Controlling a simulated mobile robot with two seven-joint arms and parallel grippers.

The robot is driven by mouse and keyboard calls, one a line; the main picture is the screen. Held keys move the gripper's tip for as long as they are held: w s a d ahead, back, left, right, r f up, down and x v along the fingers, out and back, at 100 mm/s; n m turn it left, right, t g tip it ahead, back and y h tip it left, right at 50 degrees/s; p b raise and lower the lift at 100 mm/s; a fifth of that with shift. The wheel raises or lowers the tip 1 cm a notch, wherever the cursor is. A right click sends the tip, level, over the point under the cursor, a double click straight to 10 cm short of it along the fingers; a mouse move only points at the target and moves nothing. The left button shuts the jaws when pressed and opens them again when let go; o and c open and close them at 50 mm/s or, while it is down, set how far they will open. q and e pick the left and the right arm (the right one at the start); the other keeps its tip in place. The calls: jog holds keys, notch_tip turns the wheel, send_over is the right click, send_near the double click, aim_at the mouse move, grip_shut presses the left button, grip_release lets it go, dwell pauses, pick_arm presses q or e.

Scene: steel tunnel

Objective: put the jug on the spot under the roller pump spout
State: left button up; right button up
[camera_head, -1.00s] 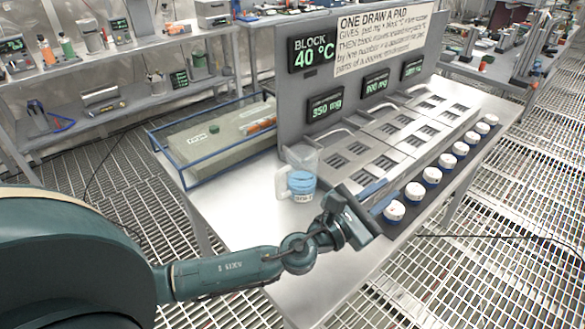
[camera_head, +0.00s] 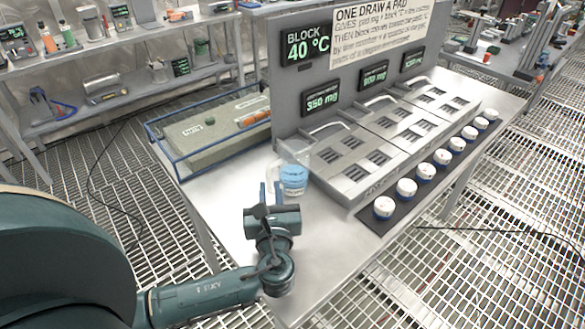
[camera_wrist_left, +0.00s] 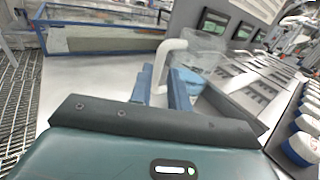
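The jug (camera_head: 294,179) is clear, with blue contents and a pale handle. It stands upright on the steel bench beside the grey panel. It also shows in the left wrist view (camera_wrist_left: 207,55), where its white handle (camera_wrist_left: 172,46) faces me. My left gripper (camera_head: 270,190) is at the handle side of the jug. In the left wrist view its two blue fingers (camera_wrist_left: 160,74) are apart, with the handle showing in the gap between them; I cannot tell whether they touch it. My right gripper is not in view. I cannot make out a roller pump spout or the spot under it.
The steel bench (camera_head: 225,205) is bare left of the jug. A blue-framed tray (camera_head: 185,178) with a grey-green block stands behind left. Grey slotted plates (camera_head: 350,160) and a row of white-topped blue pots (camera_head: 406,187) lie to the right. Shelving (camera_head: 130,92) stands at the back left.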

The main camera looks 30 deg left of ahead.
aim_at(269, 179)
pick_arm(q)
jog(key=x, duration=0.6)
jog(key=shift+w+a+r, duration=0.1)
jog(key=shift+w+a, duration=0.05)
jog(key=shift+a, duration=0.05)
grip_shut()
